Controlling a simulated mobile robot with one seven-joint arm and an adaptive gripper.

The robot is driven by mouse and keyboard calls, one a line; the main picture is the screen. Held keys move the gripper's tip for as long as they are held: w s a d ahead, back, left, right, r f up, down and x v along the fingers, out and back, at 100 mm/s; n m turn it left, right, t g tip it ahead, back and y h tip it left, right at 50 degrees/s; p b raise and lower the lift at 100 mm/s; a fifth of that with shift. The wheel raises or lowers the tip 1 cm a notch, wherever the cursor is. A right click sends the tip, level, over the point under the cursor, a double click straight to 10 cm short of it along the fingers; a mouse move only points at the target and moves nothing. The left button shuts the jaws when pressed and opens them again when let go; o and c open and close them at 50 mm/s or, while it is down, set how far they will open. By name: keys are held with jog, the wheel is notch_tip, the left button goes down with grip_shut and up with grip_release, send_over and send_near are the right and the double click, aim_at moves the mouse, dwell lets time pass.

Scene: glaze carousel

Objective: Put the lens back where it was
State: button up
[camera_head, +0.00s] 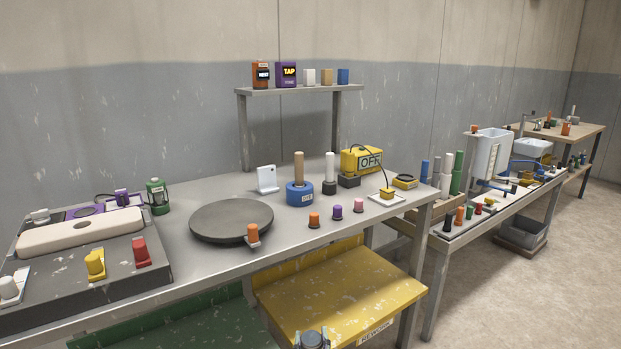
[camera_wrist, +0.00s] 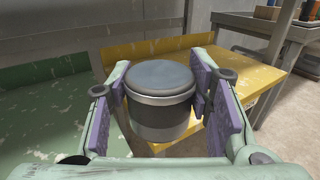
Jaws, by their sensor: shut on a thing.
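My gripper (camera_wrist: 160,88) is shut on a dark grey cylinder with a pale metal band, which I take to be the lens (camera_wrist: 162,112). The purple finger pads press on its left and right sides, and its flat round top faces the wrist camera. In the wrist view it hangs in front of the yellow shelf (camera_wrist: 230,65) and the green shelf (camera_wrist: 45,110). In the head view only a small part of the gripper end (camera_head: 312,339) shows at the bottom edge, in front of the yellow shelf. The place where the lens was before cannot be told.
The grey bench (camera_head: 200,185) carries a dark turntable (camera_head: 225,222), a blue spool with a wooden peg (camera_head: 300,195), a yellow OFF box (camera_head: 361,161) and several small coloured knobs. A grey machine (camera_head: 75,285) fills its left end. The yellow shelf (camera_head: 345,290) below is mostly clear.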

jog(key=f, duration=0.1)
jog(key=s+f+h, duration=0.1)
jog(key=f, duration=0.1)
jog(key=shift+s+a+f+m, duration=0.1)
jog(key=shift+a+f+m, duration=0.1)
jog(key=shift+m, duration=0.1)
jog(key=shift+d, duration=0.15)
